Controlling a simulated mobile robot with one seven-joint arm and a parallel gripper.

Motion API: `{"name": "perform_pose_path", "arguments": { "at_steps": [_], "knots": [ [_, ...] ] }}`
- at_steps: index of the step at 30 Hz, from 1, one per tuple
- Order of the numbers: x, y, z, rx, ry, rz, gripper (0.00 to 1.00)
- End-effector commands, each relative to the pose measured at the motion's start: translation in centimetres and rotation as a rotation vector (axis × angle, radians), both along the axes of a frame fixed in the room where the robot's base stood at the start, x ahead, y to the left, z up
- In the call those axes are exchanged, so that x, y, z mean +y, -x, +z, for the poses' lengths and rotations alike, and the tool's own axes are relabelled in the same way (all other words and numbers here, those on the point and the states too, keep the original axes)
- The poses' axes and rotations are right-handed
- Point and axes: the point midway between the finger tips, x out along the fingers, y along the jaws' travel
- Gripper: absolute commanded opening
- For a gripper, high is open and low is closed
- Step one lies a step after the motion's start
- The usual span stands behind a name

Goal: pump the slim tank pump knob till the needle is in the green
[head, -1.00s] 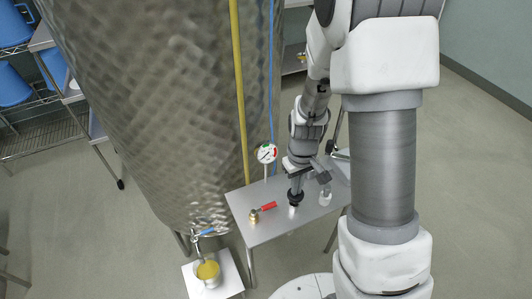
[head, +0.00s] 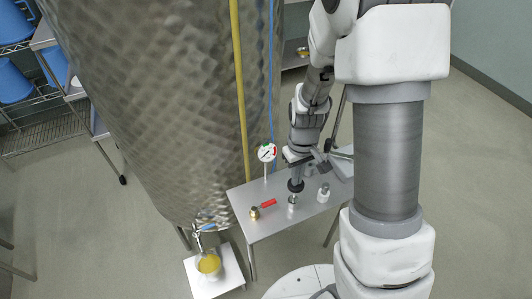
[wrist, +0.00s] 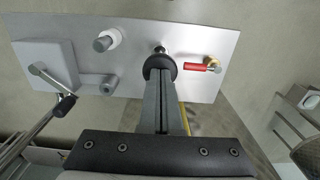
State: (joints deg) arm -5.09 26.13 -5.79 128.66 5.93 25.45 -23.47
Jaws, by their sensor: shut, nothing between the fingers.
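The black round pump knob (head: 296,186) stands on a thin metal rod above the steel side table, beside the big tank. It also shows in the wrist view (wrist: 160,67). My gripper (head: 297,175) is shut and empty, pointing down over the knob. In the wrist view its closed fingers (wrist: 162,78) overlap the knob's top; whether they touch it I cannot tell. The round white gauge (head: 267,153) stands on a stem behind and left of the knob. Green and red marks show on its upper right part; the needle is too small to read surely.
A red-handled brass valve (head: 262,207) is left of the knob, a white-and-grey fitting (head: 323,193) right of it. The textured steel tank (head: 160,100) rises behind. A cup of yellow liquid (head: 209,264) stands under the tank's tap. Open floor lies left.

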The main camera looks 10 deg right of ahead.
Motion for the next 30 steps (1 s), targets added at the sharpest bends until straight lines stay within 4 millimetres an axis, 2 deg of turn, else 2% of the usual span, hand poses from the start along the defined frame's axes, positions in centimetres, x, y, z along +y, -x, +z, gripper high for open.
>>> {"name": "perform_pose_path", "arguments": {
  "at_steps": [5, 22, 30],
  "knots": [
    [0.0, 0.0, -0.8, 0.001, 0.0, 0.0, 0.0],
    [0.0, 0.1, -6.1, 0.002, 0.001, 0.0, 0.0],
    [0.0, 0.0, -3.8, 0.0, 0.0, 0.0, 0.0]
  ]
}}
